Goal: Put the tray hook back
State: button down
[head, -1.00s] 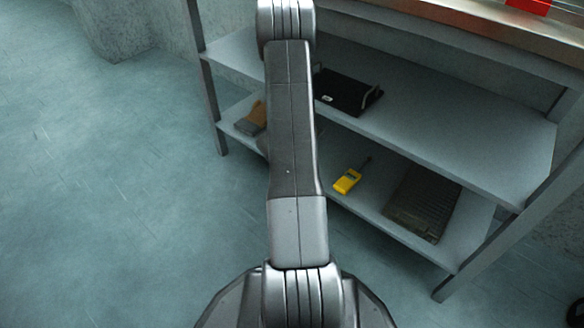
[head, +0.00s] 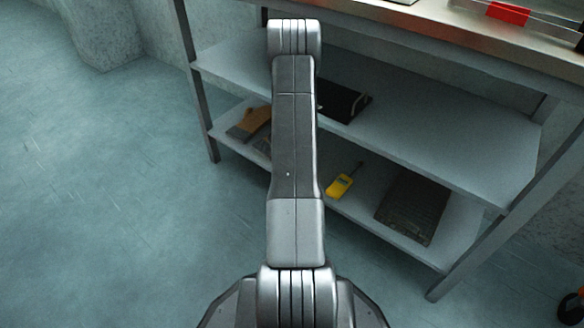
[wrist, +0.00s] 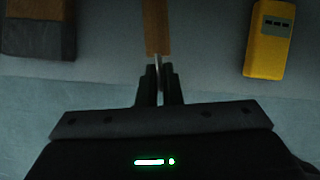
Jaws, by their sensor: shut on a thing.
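The wrist view shows my gripper (wrist: 159,85) with its two black fingers closed on the thin metal part of a hook-like tool. The tool's flat orange-brown handle (wrist: 156,27) extends up out of the frame. I take it for the tray hook; its far end is not visible. In the head view my own arm covers the middle, and the gripper and tool are hidden.
The lower shelf (head: 365,215) holds a yellow device (head: 339,186), a dark ribbed mat or tray (head: 413,207) and a brown-grey item (head: 248,123). A black tray-like item (head: 342,101) lies on the middle shelf. Open floor (head: 100,210) is at left.

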jog(key=w+d+p, duration=0.2)
jog(key=w, duration=0.1)
jog(key=w+d+p, duration=0.1)
jog(key=shift+w+d+f+p, duration=0.25)
jog(key=shift+w+d+p, duration=0.05)
jog(key=shift+w+p, duration=0.1)
notch_tip(320, 180, down, 4)
jog(key=b, duration=0.4)
jog(key=shift+w+b, duration=0.1)
jog(key=shift+b, duration=0.3)
jog(key=shift+f, duration=0.1)
jog(key=c, duration=1.5)
grip_release()
jog(key=p+v, duration=0.3)
jog(key=v, duration=0.9)
